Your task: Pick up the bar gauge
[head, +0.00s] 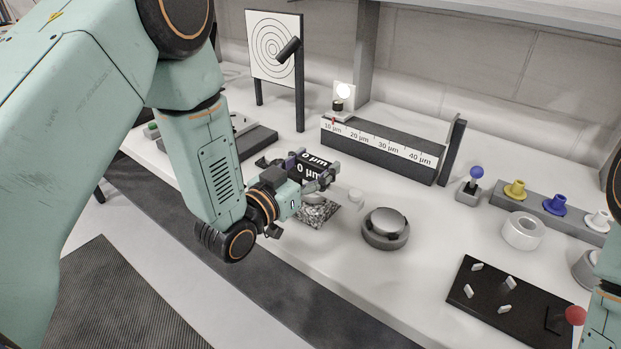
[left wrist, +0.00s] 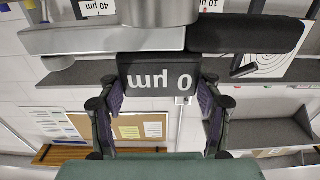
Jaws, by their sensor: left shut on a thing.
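The bar gauge (head: 311,159) shows as a dark block with white "0 µm" labels, above the bench at the centre of the head view. In the left wrist view the same labelled dark block (left wrist: 160,76) sits between the fingers, its text upside down. A grey rounded part and a black part reach across behind it; I cannot tell whether they belong to it. My left gripper (left wrist: 162,90) is shut on the block, a finger on each side. My right gripper is not in view; only part of that arm shows at the right edge.
A round grey fixture (head: 386,229) and a crumpled silvery item (head: 316,214) are near the gripper. A black plate with pegs (head: 480,300) lies front right. A target board (head: 272,45) stands at the back.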

